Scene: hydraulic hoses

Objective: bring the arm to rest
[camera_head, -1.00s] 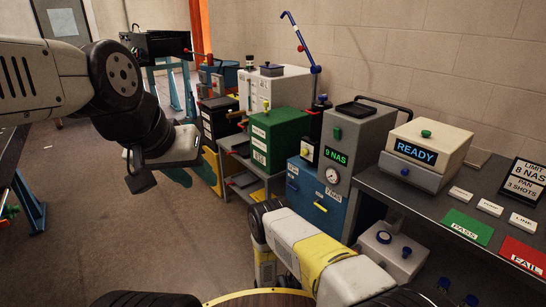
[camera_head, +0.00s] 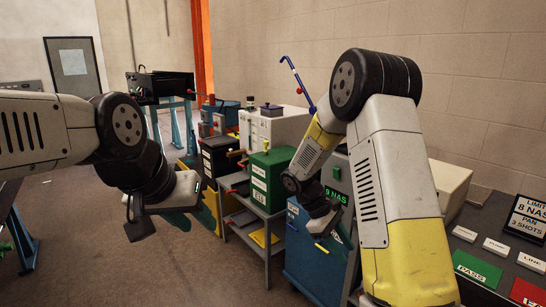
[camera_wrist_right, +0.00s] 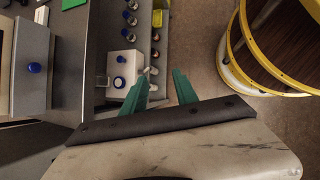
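My left arm comes in from the left in the head view. Its gripper (camera_head: 180,218) hangs over the floor, partly hidden behind its wrist; its teal fingers barely show. My right arm is raised and bent in front of the bench in the head view. Its gripper (camera_head: 343,236) points down before the blue cabinet, mostly hidden by its wrist. In the right wrist view the two teal fingers (camera_wrist_right: 160,74) stand apart with nothing held between them. Below them a white box with blue knobs (camera_wrist_right: 124,68) shows, apart from the fingers.
The right arm covers part of the bench and the pale instrument (camera_head: 452,185). The green PASS card (camera_head: 474,268) lies at right. A green box (camera_head: 268,182) stands on a grey cart, beside a blue cabinet (camera_head: 312,270). Open floor (camera_head: 110,270) lies at lower left.

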